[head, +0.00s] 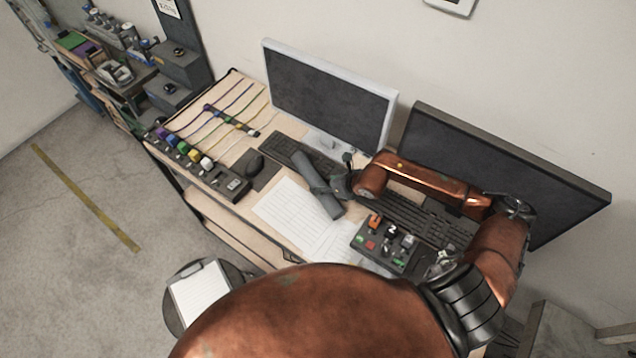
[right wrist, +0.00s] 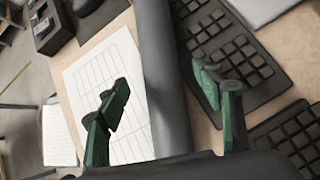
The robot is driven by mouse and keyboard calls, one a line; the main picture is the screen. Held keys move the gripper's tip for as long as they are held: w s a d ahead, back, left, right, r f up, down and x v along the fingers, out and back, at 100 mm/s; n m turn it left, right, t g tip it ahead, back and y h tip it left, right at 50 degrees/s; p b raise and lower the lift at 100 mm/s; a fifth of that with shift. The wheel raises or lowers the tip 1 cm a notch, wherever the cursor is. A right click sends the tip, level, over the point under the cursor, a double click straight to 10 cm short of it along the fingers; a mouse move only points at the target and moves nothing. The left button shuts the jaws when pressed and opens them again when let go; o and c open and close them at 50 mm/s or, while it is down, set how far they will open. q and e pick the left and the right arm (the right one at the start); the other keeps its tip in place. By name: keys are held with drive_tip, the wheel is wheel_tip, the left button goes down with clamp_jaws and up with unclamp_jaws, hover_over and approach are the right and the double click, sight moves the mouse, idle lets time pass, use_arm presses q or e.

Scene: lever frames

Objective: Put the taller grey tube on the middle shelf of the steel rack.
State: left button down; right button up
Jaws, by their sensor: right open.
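A grey tube (head: 326,203) lies on the desk across the paper sheets and the edge of a keyboard. My right gripper (head: 325,187) is at the middle of the tube, coming from the right. In the right wrist view the tube (right wrist: 162,65) runs between the two green fingers, one on each side. The fingers are open, with gaps visible beside the tube. I see only this one tube clearly, so I cannot compare heights. A shelf unit (head: 128,92) stands at the upper left; I cannot tell whether it is the steel rack. My left gripper is not in view.
A keyboard (head: 290,152), a mouse (head: 254,163) and a control box (head: 385,243) surround the tube. Coloured knobs (head: 183,148) line the left edge. A round stool with a clipboard (head: 199,297) stands in front. The left floor is clear.

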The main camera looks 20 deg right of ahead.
sight(320, 182)
drive_tip(key=w+f, duration=0.2)
drive_tip(key=shift+w+a+p, duration=0.3)
drive_tip(key=shift+a+p, duration=0.05)
drive_tip(key=shift+a, duration=0.05)
drive_tip(key=shift+w+f, duration=0.15)
drive_tip(key=shift+f, duration=0.3)
drive_tip(key=shift+w+f, duration=0.1)
drive_tip(key=shift+c, duration=1.1)
drive_tip(key=c, duration=0.7)
drive_tip(key=shift+c, duration=1.4)
clamp_jaws()
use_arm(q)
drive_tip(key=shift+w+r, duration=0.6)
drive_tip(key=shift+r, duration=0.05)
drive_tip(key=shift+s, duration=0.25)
use_arm(e)
drive_tip(key=shift+r, duration=0.2)
